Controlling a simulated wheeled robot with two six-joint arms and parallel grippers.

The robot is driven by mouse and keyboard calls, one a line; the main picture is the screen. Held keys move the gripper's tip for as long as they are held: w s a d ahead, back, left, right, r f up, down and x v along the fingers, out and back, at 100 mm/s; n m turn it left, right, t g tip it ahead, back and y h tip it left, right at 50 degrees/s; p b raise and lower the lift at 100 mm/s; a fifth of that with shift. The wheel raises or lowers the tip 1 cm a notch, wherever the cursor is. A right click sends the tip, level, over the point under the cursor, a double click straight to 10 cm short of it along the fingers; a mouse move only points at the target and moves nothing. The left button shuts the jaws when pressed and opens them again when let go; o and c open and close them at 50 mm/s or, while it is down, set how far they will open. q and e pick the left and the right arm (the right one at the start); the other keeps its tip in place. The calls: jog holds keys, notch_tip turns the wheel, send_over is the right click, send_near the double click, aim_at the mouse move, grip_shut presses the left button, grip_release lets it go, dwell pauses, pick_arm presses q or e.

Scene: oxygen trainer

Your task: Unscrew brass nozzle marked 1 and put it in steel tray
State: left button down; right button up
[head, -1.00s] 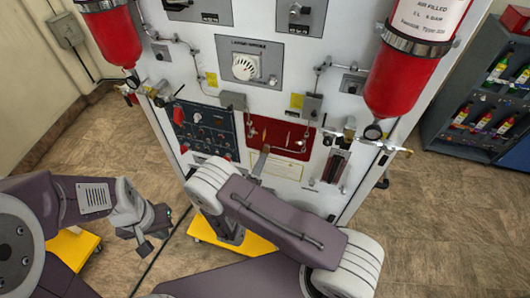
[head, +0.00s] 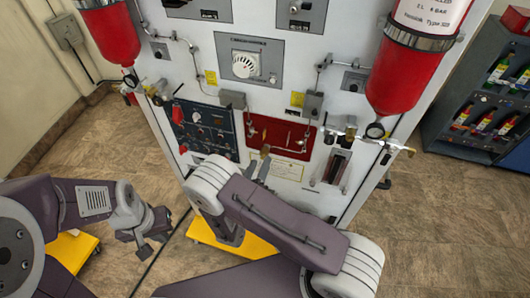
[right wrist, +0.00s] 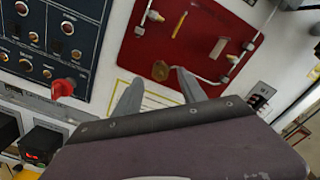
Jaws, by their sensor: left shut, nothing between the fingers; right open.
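A small brass piece (head: 265,151) shows at the lower edge of the red panel; it also shows in the right wrist view (right wrist: 160,70). It may be the nozzle, but no mark 1 is readable. My right gripper (head: 258,168) is open just below it. In the right wrist view my right gripper's two fingers (right wrist: 158,88) are spread, with their tips near and either side of the brass piece and nothing clearly held. My left gripper (head: 146,240) is shut and empty at lower left, away from the trainer. I cannot pick out a steel tray.
The red panel (head: 283,139) carries several small fittings. A dark blue control panel (head: 205,131) is on its left, with a red knob (right wrist: 63,88) nearby. Red cylinders (head: 405,75) flank the white trainer. A bottle cabinet (head: 480,95) stands at right. Floor is open on both sides.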

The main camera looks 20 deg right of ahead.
aim_at(263, 156)
jog(key=shift+m, duration=0.5)
jog(key=shift+b+x, duration=0.35)
jog(key=shift+x, duration=1.6)
jog(key=shift+c, duration=0.2)
